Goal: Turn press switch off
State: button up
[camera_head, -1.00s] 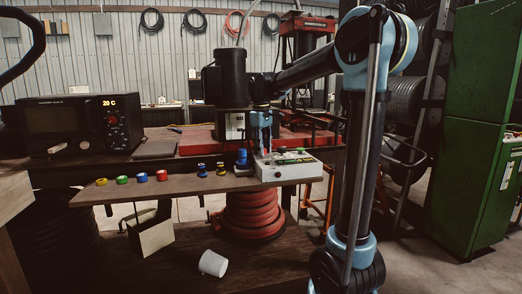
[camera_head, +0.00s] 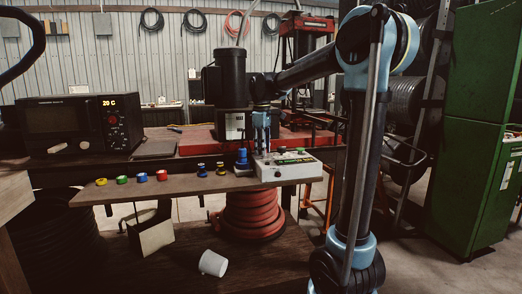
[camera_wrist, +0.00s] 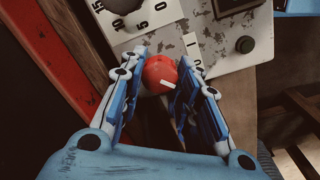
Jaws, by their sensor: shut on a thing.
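The white control box (camera_head: 290,172) stands at the right end of the narrow shelf. A round red switch knob (camera_wrist: 160,70) with a white mark shows at the box's edge in the wrist view. My gripper (camera_head: 262,146) points down over the left part of the box. In the wrist view my gripper (camera_wrist: 163,86) has its two blue fingers on either side of the red knob, shut on it. The knob is hidden by my fingers in the head view.
Beside the knob in the wrist view are a numbered black dial (camera_wrist: 122,6) and a black button (camera_wrist: 245,44). Colored rings (camera_head: 141,177) and small spools line the shelf left of the box. A blue stepped piece (camera_head: 242,160) stands close to my fingers.

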jog(key=o, duration=1.1)
jog(key=r, duration=1.2)
jog(key=shift+s+a, duration=0.1)
jog(key=shift+s, duration=0.15)
jog(key=shift+f, duration=0.1)
jog(key=s+d+f+m+t, duration=0.1)
jog(key=s+d+f+m, duration=0.4)
jog(key=s+d+f, duration=0.5)
jog(key=s+d+f+m, duration=0.5)
jog(key=s+d+f, duration=0.3)
jog(key=s+f, duration=0.35)
jog(key=s+d+f+m, duration=0.1)
jog(key=s+f, duration=0.2)
jog(key=f, duration=0.1)
jog(key=s+d+f+m, duration=0.1)
jog(key=s+f, duration=0.2)
jog(key=f, duration=0.1)
jog(key=s+d+f+m, duration=0.1)
jog(key=s+f+m, duration=0.1)
jog(key=s+f, duration=0.1)
jog(key=shift+s+f+t, duration=0.3)
jog(key=shift+s+f, duration=0.1)
jog(key=shift+f, duration=0.25)
